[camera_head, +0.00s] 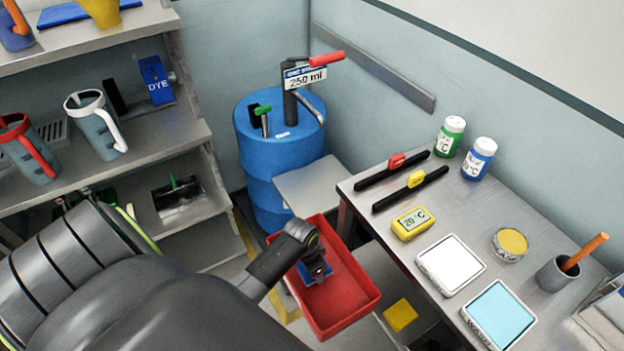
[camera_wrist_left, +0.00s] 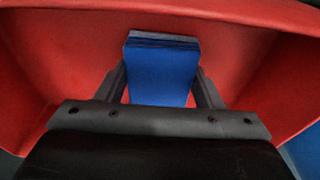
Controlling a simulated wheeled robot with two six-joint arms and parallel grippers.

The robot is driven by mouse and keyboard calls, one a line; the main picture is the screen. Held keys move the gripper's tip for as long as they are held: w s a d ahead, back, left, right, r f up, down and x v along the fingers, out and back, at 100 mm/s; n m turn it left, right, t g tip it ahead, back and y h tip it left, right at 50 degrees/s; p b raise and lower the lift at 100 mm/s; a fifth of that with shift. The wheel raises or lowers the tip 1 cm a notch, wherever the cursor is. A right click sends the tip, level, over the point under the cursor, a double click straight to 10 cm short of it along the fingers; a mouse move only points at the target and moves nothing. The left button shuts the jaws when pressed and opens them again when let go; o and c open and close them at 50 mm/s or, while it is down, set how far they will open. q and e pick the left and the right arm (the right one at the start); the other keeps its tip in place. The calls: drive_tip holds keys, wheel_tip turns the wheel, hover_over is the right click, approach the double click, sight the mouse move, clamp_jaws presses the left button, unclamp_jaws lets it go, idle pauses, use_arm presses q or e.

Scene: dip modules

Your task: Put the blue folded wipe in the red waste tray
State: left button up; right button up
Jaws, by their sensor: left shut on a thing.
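The blue folded wipe (camera_wrist_left: 162,75) is between the two fingers of my left gripper (camera_wrist_left: 165,88) in the left wrist view, and the gripper is shut on it. In the head view the wipe (camera_head: 308,276) shows as a small blue patch at the tip of my left gripper (camera_head: 316,270). The red waste tray (camera_head: 352,305) lies below, and the wipe is over or inside it. Its red walls (camera_wrist_left: 60,50) surround the wipe in the wrist view. I cannot tell whether the wipe touches the tray floor. My right gripper is not in view.
A blue drum (camera_head: 275,165) with a pump stands behind the tray. A grey table (camera_head: 385,220) on the right holds bottles, a yellow thermometer (camera_head: 412,223) and pads. A shelf unit (camera_head: 165,130) with jugs stands on the left. A yellow block (camera_head: 400,315) lies right of the tray.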

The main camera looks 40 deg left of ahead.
use_arm(q)
drive_tip(key=o, duration=0.9)
drive_tip(key=r, duration=0.4)
drive_tip(key=s+r, duration=0.1)
drive_tip(key=r, duration=0.3)
drive_tip(key=r+p, duration=0.1)
drive_tip(key=r, duration=0.3)
drive_tip(key=shift+s+a, duration=0.35)
